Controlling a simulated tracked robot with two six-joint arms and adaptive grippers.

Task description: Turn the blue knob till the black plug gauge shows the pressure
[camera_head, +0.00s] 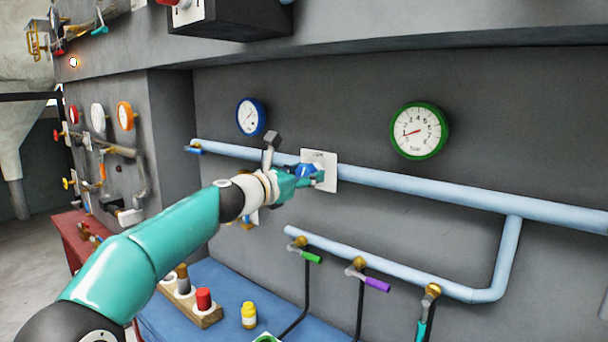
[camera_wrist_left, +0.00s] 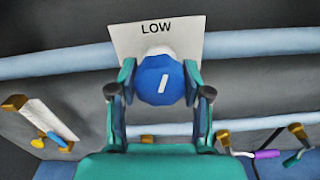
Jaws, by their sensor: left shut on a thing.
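The blue knob (camera_wrist_left: 152,72) sits on a white plate (camera_wrist_left: 120,45) marked LOW in the left wrist view. The white line on the knob leans slightly right of upright. My left gripper (camera_wrist_left: 160,85) is shut on the knob, one finger on each side. In the head view the knob (camera_head: 305,170) is partly hidden by my left gripper (camera_head: 310,181). My right gripper is not in view.
A light blue pipe (camera_head: 440,190) runs along the wall behind the plate. Below are a green valve handle (camera_head: 312,258) and a purple one (camera_head: 377,284). A blue table (camera_head: 235,275) holds a yellow jar (camera_head: 248,316) and a wooden rack (camera_head: 207,318).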

